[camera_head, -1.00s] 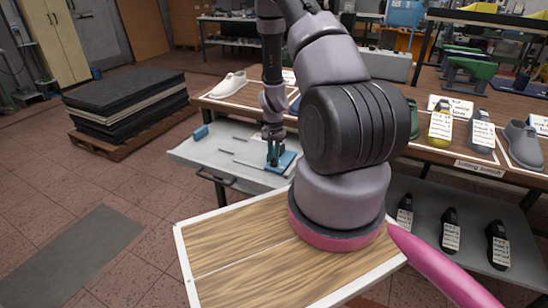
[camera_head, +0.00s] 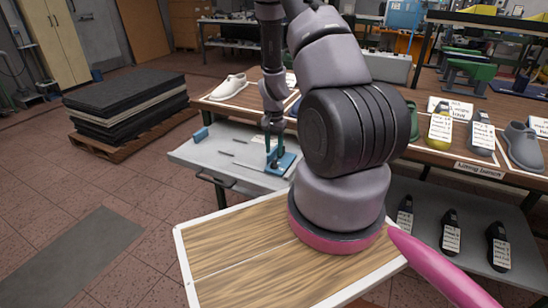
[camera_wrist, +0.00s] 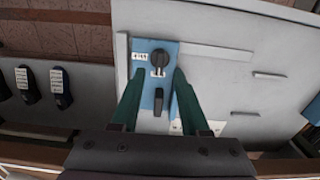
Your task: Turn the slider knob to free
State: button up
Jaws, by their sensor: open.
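A blue plate (camera_wrist: 147,92) carries a dark round knob (camera_wrist: 159,58) with a pale slot or pointer, and a small white label (camera_wrist: 140,56) with lettering too small to read. A dark elongated handle (camera_wrist: 159,101) sits lower on the same plate; I cannot tell which part is the slider knob. My gripper (camera_wrist: 157,75) is open, its two green fingers on either side of the plate's middle, apart from the knob and handle. In the head view the blue plate (camera_head: 284,164) lies on the grey bench, with my gripper (camera_head: 274,155) above it.
The grey bench (camera_head: 205,152) holds thin dark bars and a blue block (camera_head: 200,134). A wooden table behind bears shoe lasts, including a white one (camera_head: 229,87), with cards. Black shoes (camera_head: 450,232) stand on a lower shelf at right. Stacked dark sheets (camera_head: 125,103) lie at left.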

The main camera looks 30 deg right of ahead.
notch_tip(320, 180, up, 6)
dwell(0.6)
notch_tip(320, 180, up, 14)
jog(key=n+t, duration=0.1)
jog(key=t, duration=0.1)
send_over(274, 160)
jog(key=a, duration=0.5)
jog(key=s+a+r+n+t+y, duration=0.2)
jog(key=s+a+r, duration=0.1)
jog(key=r, duration=0.9)
jog(key=s+a+r+n+t, duration=0.1)
jog(key=s+a+r, duration=0.1)
jog(key=s+r, duration=0.5)
jog(key=s+a+r+n+t, duration=0.2)
jog(key=s+a+r, duration=0.1)
jog(key=s+r, duration=0.4)
jog(key=s, duration=0.3)
jog(key=shift+s+a, duration=0.15)
jog(key=shift+a, duration=0.1)
